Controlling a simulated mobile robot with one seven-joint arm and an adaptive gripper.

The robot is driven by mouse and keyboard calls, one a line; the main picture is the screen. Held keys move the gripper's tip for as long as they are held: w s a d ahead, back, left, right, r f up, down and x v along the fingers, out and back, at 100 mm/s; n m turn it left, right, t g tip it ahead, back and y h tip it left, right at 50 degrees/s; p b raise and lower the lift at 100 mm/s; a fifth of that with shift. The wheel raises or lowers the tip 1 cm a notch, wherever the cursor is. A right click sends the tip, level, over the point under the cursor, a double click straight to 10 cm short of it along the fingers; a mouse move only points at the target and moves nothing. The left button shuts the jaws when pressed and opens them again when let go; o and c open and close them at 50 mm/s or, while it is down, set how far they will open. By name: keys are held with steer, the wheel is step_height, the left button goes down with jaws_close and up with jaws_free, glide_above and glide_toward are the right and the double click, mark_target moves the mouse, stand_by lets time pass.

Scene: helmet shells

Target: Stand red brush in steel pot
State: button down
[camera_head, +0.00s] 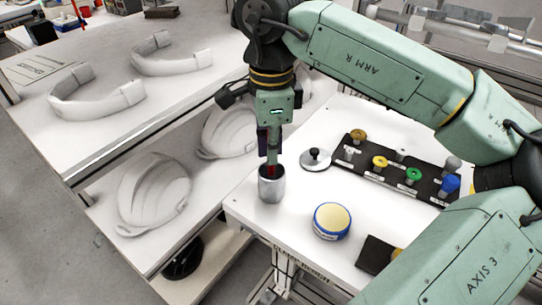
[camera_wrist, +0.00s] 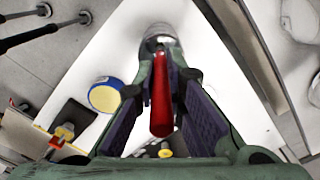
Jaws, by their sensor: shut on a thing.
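The steel pot (camera_head: 271,187) stands upright near the front left corner of the white bench. My gripper (camera_head: 271,160) points down right above it, shut on the red brush (camera_head: 271,171). The brush shows as a small red piece at the pot's mouth; its lower end is hidden by the pot wall. In the wrist view the red brush (camera_wrist: 161,100) lies lengthwise between the fingers of my gripper (camera_wrist: 161,82), with the pot's shiny metal (camera_wrist: 160,38) beyond its far end. I cannot tell whether the brush touches the pot's bottom.
A blue-and-yellow round tin (camera_head: 332,221) stands right of the pot. A pale disc lid with a dark knob (camera_head: 315,158) lies behind it. A black rack (camera_head: 395,172) with coloured knobs is farther right. White helmet shells (camera_head: 153,193) lie on the shelf at left.

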mark_target(271, 173)
steer(key=shift+f, duration=1.7)
steer(key=c, duration=1.7)
jaws_free()
steer(key=shift+r, duration=0.1)
steer(key=shift+o, duration=0.2)
step_height(271, 173, up, 12)
steer(key=shift+r+b, duration=0.2)
steer(key=shift+b, duration=0.25)
